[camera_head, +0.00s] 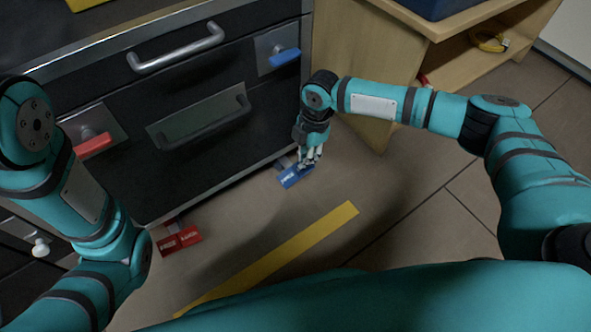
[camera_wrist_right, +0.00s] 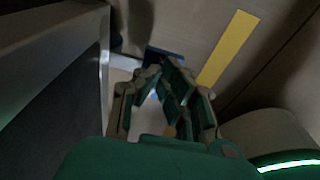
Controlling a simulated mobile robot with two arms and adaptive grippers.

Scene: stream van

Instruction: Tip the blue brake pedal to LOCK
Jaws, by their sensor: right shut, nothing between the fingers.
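The blue brake pedal (camera_head: 290,177) sits low at the right foot of the black cabinet, just above the floor. White lettering shows on it but is too small to read surely, and its far part is covered by my gripper. My right gripper (camera_head: 310,160) points down at the pedal's right end, shut and empty; I cannot tell whether it touches. In the right wrist view a blue edge of the pedal (camera_wrist_right: 165,54) shows just beyond the fingers (camera_wrist_right: 165,75). My left arm comes in at the left, but its gripper is out of view.
A red pedal (camera_head: 180,240) sits at the cabinet's left foot. The black cabinet (camera_head: 215,165) has a handle (camera_head: 178,50), a red latch (camera_head: 93,146) and a blue latch (camera_head: 285,57). A wooden shelf (camera_head: 375,95) stands behind my right arm. A yellow floor stripe (camera_head: 270,258) crosses open floor.

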